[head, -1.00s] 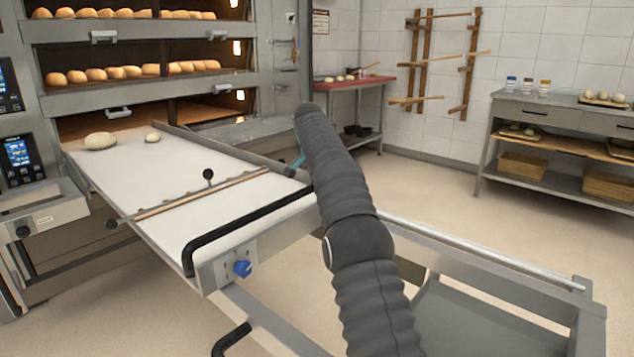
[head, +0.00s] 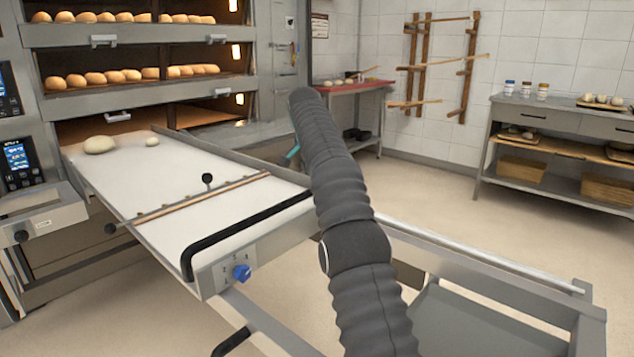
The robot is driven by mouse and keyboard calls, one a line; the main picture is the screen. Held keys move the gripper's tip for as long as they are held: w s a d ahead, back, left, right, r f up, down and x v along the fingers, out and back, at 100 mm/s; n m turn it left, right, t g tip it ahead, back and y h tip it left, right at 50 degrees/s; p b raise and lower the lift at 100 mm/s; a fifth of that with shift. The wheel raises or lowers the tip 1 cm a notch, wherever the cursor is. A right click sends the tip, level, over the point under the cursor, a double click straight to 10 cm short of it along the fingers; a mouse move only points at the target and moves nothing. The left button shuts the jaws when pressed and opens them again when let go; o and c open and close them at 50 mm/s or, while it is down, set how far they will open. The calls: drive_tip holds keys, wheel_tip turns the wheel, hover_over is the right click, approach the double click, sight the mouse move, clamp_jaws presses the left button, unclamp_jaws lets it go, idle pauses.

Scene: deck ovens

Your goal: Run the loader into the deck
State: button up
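The loader (head: 180,185) is a long white belt in a grey frame. It slopes away from me, its far end at the mouth of the lowest visible oven deck (head: 95,128). Two pale dough pieces, a larger one (head: 99,144) and a smaller one (head: 152,142), lie near that end. A black handle bar (head: 245,225) and a blue dial (head: 241,272) are at the near end. My dark sleeved arm hides most of my gripper; a small teal part (head: 292,152) shows right of the belt. Its finger state is hidden.
Upper decks hold several browned loaves (head: 120,76). A control panel (head: 20,160) stands left of the loader. A red-topped table (head: 350,90) and a grey workbench (head: 550,118) stand at the back and right. Open floor (head: 440,195) lies between the loader and the workbench.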

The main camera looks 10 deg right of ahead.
drive_tip(key=shift+v, duration=1.1)
